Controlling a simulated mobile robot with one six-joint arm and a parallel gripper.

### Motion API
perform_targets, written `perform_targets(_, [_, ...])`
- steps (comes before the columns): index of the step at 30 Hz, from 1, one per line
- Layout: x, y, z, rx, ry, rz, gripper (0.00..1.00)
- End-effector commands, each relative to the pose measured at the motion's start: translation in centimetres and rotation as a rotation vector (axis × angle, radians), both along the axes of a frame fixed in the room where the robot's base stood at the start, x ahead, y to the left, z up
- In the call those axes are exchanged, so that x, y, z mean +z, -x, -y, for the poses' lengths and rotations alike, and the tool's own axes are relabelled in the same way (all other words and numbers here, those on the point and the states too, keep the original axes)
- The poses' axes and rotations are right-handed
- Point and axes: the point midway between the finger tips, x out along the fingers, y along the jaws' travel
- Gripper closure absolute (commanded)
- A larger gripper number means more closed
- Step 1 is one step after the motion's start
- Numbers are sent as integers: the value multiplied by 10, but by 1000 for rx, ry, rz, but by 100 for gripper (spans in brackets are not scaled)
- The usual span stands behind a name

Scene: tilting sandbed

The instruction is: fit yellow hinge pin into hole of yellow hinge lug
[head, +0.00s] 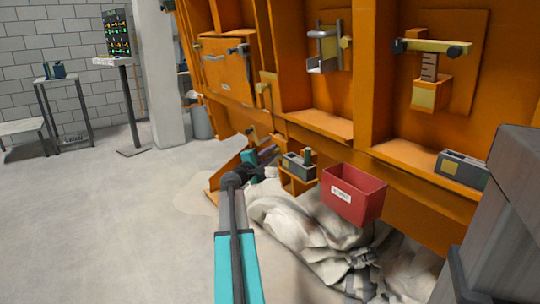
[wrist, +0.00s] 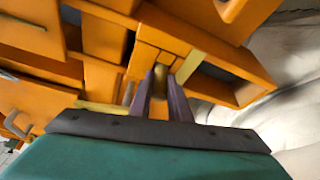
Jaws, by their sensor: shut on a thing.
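My gripper (head: 267,154) is at the low front edge of the orange sandbed frame. In the wrist view its two purple-grey fingers (wrist: 161,82) are shut on a small dull yellow piece (wrist: 161,73), which looks like the yellow hinge pin. The fingers and the pin are close against orange blocks of the frame. A pale yellow bar (wrist: 188,67) lies just right of the fingertips; I cannot tell whether it is part of the yellow hinge lug. The hole and the pin's far end are hidden.
A red bin (head: 352,195) and a grey box (head: 298,168) are right of my gripper. Orange ledges and ribs (head: 320,126) crowd the space above. Crumpled pale sheeting (head: 300,235) lies below. The floor (head: 130,220) to the left is clear.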

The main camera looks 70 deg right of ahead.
Motion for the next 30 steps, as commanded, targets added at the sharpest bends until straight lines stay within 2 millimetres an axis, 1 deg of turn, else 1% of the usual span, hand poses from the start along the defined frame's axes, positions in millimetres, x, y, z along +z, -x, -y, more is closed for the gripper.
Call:
perform_targets(6, [2, 2, 3, -1, 1, 0, 100])
perform_targets(7, [2, 2, 3, -1, 1, 0, 82])
perform_targets(9, [1, 2, 3, 0, 1, 0, 70])
perform_targets(11, [1, 2, 3, -1, 0, 0, 62])
perform_targets(23, [0, 3, 2, -2, -2, 0, 62])
perform_targets(26, [0, 1, -3, 0, -1, 0, 62])
perform_targets(30, [0, -1, -13, 2, -2, 0, 62])
